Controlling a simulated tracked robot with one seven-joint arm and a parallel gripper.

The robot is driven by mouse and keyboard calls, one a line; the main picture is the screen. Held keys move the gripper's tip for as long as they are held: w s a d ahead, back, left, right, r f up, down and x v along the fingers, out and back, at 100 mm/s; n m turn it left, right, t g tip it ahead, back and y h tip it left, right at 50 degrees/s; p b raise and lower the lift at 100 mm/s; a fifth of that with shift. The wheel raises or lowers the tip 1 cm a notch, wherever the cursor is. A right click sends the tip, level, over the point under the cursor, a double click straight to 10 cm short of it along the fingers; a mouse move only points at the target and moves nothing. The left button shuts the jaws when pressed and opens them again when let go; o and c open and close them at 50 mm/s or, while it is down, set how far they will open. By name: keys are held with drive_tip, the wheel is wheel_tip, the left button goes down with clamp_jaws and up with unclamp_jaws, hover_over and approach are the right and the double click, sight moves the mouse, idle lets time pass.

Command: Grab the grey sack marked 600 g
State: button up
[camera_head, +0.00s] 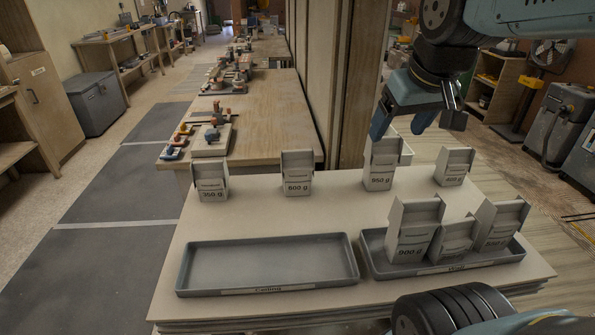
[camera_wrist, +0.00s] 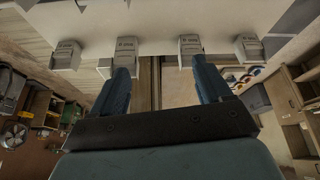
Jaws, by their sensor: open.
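The grey sack marked 600 g (camera_head: 297,174) stands upright at the back of the pale board (camera_head: 300,222), second from left in the back row. In the wrist view, which is upside down, a sack that appears to be the same one (camera_wrist: 190,46) stands beyond the right-hand finger. My gripper (camera_head: 402,122) is open and empty. It hangs above and just behind the sack marked 950 g (camera_head: 379,172), to the right of the 600 g sack and apart from it. In the wrist view, my gripper's fingers (camera_wrist: 160,68) are spread, with nothing between them.
Sacks marked 350 g (camera_head: 212,184) and 400 g (camera_head: 453,170) share the back row. An empty tray (camera_head: 184,274) lies at front left. A tray (camera_head: 372,255) at front right holds three sacks. A wooden bench (camera_head: 270,105) with tools stands behind.

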drive_tip(key=o, duration=0.4)
drive_tip(key=w+n, duration=0.1)
drive_tip(key=w, duration=0.2)
drive_tip(key=w+a+n+g, duration=0.1)
drive_tip(key=w, duration=0.2)
drive_tip(key=w+a+n, duration=0.1)
drive_tip(key=w+n, duration=0.1)
drive_tip(key=w, duration=0.1)
drive_tip(key=shift+w+r+g+y, duration=0.25)
drive_tip(key=shift+w+g+y, duration=0.05)
drive_tip(key=shift+w, duration=0.05)
drive_tip(key=n+g+h, duration=0.1)
drive_tip(key=n+g, duration=0.2)
drive_tip(key=n, duration=0.9)
approach(297, 150)
drive_tip(key=shift+w+f, duration=0.15)
drive_tip(key=shift+f, duration=6.35)
